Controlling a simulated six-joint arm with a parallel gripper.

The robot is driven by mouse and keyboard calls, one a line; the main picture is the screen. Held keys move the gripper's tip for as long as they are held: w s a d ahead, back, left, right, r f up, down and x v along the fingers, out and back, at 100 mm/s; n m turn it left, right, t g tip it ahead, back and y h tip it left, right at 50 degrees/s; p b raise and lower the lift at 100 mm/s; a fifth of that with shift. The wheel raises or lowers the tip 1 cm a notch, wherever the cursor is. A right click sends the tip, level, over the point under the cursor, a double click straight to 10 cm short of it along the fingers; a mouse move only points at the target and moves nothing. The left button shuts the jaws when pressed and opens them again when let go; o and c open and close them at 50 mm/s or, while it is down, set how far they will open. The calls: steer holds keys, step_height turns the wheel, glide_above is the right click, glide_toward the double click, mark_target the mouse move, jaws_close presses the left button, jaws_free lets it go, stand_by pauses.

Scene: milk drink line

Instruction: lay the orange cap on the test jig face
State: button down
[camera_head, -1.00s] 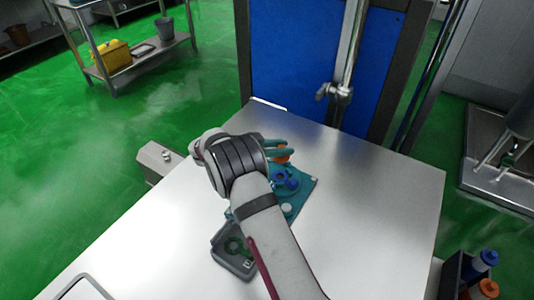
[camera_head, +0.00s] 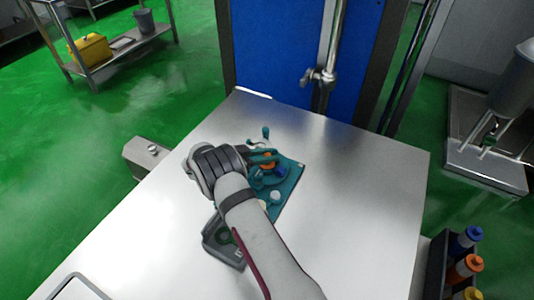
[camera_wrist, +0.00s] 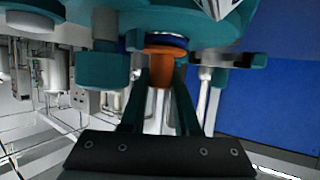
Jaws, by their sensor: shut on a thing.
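The orange cap (camera_head: 267,160) is between the fingertips of my gripper (camera_head: 265,157), which is shut on it. In the wrist view the cap (camera_wrist: 160,68) shows between the two teal fingers (camera_wrist: 160,100), close to a dark blue round part. The teal test jig (camera_head: 289,204) lies on the steel table, with the blue round part (camera_head: 281,171) on it. The cap is beside or over this part in the head view; I cannot tell whether they touch. My gripper and arm hide some of the jig.
A teal-tipped lever (camera_head: 265,131) stands behind the cap. A dark tray (camera_head: 214,251) is partly under my arm. A rack (camera_head: 437,266) with blue, orange and yellow-topped bottles stands off the table's right side. The table's right half is clear.

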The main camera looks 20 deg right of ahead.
steer(key=shift+f, duration=0.25)
steer(key=c, duration=0.6)
jaws_free()
steer(key=shift+o, duration=0.2)
steer(key=v, duration=1.5)
steer(key=shift+a+r, duration=0.3)
